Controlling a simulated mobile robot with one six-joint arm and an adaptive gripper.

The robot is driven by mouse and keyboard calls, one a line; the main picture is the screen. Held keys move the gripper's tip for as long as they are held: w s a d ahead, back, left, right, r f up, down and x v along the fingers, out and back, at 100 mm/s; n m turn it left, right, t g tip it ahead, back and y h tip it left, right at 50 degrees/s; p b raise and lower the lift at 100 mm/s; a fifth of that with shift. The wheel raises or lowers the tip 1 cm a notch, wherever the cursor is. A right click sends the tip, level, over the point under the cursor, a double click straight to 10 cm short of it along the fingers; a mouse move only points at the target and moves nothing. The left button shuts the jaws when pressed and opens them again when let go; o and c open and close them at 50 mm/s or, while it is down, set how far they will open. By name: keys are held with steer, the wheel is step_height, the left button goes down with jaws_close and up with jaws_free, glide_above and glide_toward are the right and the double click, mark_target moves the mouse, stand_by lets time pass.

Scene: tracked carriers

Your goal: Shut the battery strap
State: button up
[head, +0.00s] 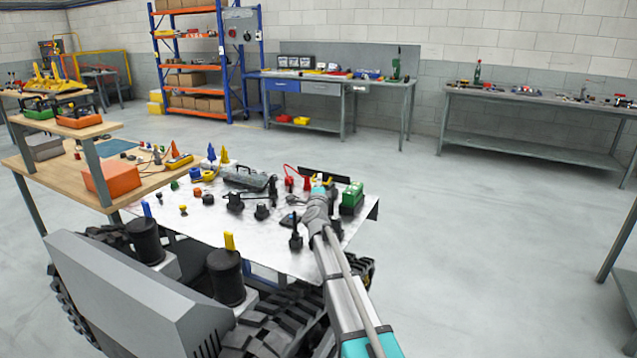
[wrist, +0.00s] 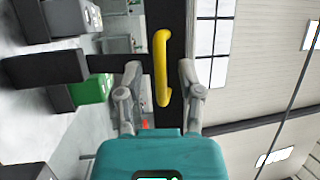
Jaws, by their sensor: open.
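The green battery (head: 352,196) stands at the right end of the metal table in the head view. A black bar (head: 325,173), apparently the raised battery strap, shows behind my gripper (head: 321,188). In the wrist view the dark bar (wrist: 153,20) carries a yellow handle (wrist: 162,70). My gripper (wrist: 159,78) is open, with one finger on each side of the handle in the picture. I cannot tell whether either finger touches it. A green block (wrist: 92,90), apparently the battery, shows at the left of the wrist view. The handle cannot be made out in the head view.
The metal table (head: 225,222) holds several black knobs, a dark case (head: 245,178) and red parts close to my gripper. A wooden bench (head: 30,163) with an orange box (head: 110,178) adjoins at the left.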

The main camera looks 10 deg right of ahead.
steer(key=shift+w, duration=0.2)
jaws_close()
stand_by(0.3)
steer(key=shift+a, duration=0.1)
steer(key=shift+r, duration=0.1)
